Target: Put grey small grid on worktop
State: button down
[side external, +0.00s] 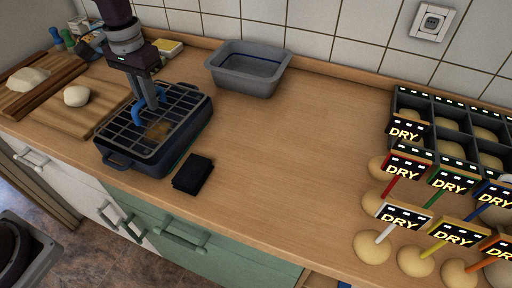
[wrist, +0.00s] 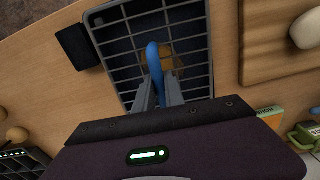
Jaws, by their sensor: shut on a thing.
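The grey small grid (side external: 180,98) lies across the top of a dark, handled pan (side external: 172,150) on the wooden worktop (side external: 260,160). In the wrist view the grid (wrist: 118,48) fills the upper middle, with its bars over the dark pan. I cannot tell whether the grid is lifted off the pan. A brown item (side external: 158,130) shows through the bars.
A black block (side external: 193,174) lies in front of the pan. A grey basin (side external: 220,76) stands at the back. Cutting boards (side external: 112,100) with dough are at left. Potatoes, DRY signs and a dark crate (side external: 397,104) fill the right. The worktop's middle is clear.

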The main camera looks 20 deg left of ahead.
notch_tip(320, 180, up, 9)
jog(key=d, duration=2.9)
jog(key=shift+n, duration=0.3)
jog(key=f, duration=1.5)
jog(key=shift+w+d, duration=0.15)
jog(key=shift+d, duration=0.1)
jog(key=c, duration=1.4)
grip_release()
jog(key=shift+f, duration=0.1)
